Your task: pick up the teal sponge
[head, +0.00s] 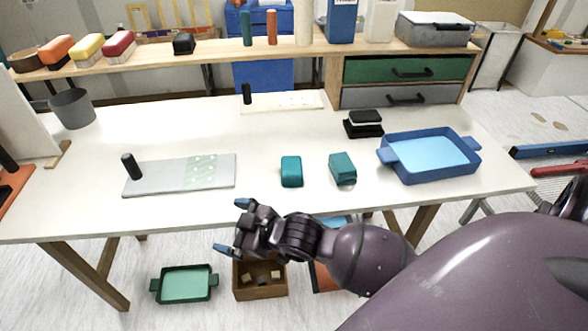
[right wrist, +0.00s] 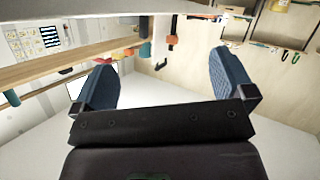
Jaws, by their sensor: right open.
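Two small teal objects lie on the white table, right of its middle. One is a rounded teal block (head: 291,171); the other is a boxier, angled teal block (head: 342,169) a little to its right. I cannot tell for sure which is the sponge. My right gripper (head: 231,226) is open and empty at the table's front edge, in front and to the left of both blocks. In the right wrist view its two blue fingers (right wrist: 163,88) are wide apart with nothing between them. Neither teal block can be made out there. My left gripper is not in view.
A blue tray (head: 394,177) stands right of the teal blocks, a black block (head: 363,130) behind them. A grey board with a black handle (head: 143,177) lies left. A grey cup (head: 72,125) stands far left. A green tray (head: 156,285) and a wooden box (head: 260,293) are below.

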